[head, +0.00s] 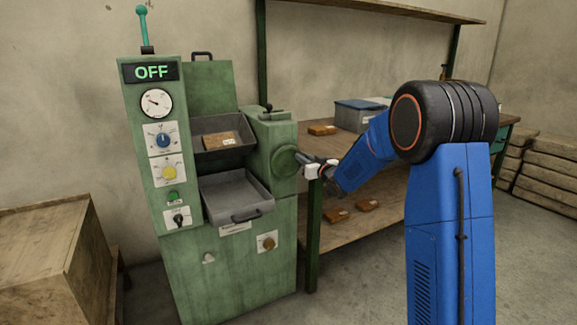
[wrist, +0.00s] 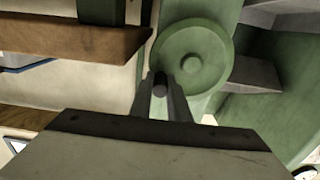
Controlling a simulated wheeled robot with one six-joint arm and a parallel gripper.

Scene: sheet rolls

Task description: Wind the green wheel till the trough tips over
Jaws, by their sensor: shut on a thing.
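The green wheel (head: 285,161) is on the right side of the green machine (head: 225,262). In the wrist view the wheel (wrist: 205,48) is a round green disc with a hub, and a dark handle (wrist: 160,84) shows at its lower left edge. My gripper (head: 310,165) is at the wheel, and in the wrist view its fingers (wrist: 161,88) are shut on the handle. The grey upper trough (head: 222,127) holds a brown block (head: 218,141). Below it, a grey tray (head: 238,193) with a dark front handle looks empty.
The machine's panel shows an OFF display (head: 151,72), a dial and knobs. A wooden shelf unit (head: 355,232) with several brown blocks and a grey box (head: 358,115) stands close on the right. A wooden crate (head: 40,262) stands at left.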

